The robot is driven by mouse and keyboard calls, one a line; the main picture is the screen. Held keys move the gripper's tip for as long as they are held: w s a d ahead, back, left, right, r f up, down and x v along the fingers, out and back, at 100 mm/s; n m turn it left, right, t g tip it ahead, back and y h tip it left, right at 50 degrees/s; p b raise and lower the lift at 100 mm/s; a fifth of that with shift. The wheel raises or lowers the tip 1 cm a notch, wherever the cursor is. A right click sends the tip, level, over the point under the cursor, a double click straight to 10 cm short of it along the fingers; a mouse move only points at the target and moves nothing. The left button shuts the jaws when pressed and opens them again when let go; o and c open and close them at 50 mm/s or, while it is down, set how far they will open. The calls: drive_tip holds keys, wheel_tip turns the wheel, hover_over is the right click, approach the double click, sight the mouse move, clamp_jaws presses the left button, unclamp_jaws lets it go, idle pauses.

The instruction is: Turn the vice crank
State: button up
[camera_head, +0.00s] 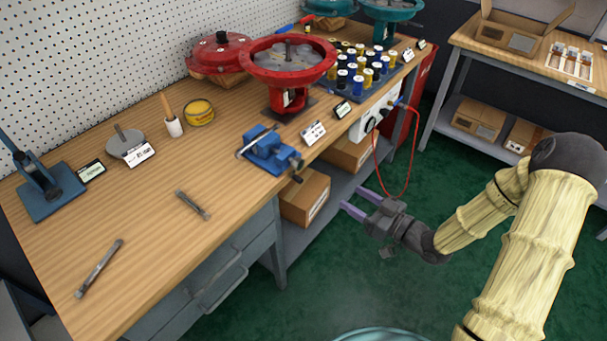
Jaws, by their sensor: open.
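My gripper (352,203) has two purple fingers, spread apart and empty. It is in front of the bench, to the right of and lower in the picture than the crank, and apart from it. The fingers point left.
On the wooden workbench (150,230) are a red valve body (288,75), a tray of spools (362,72) and two metal bars (98,268) (193,204). A red cable (377,165) hangs near my gripper. Cardboard boxes (306,195) sit on the lower shelf. Green floor lies open in front.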

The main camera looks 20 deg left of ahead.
sight(301, 166)
drive_tip(key=shift+s+r, duration=0.1)
drive_tip(key=shift+a, duration=0.15)
drive_tip(key=x, duration=0.8)
drive_tip(key=p+x, duration=0.1)
drive_tip(key=x, duration=0.8)
drive_tip(key=shift+r, duration=0.2)
drive_tip(key=shift+a, duration=0.1)
drive_tip(key=c, duration=1)
drive_tip(key=shift+m, duration=0.3)
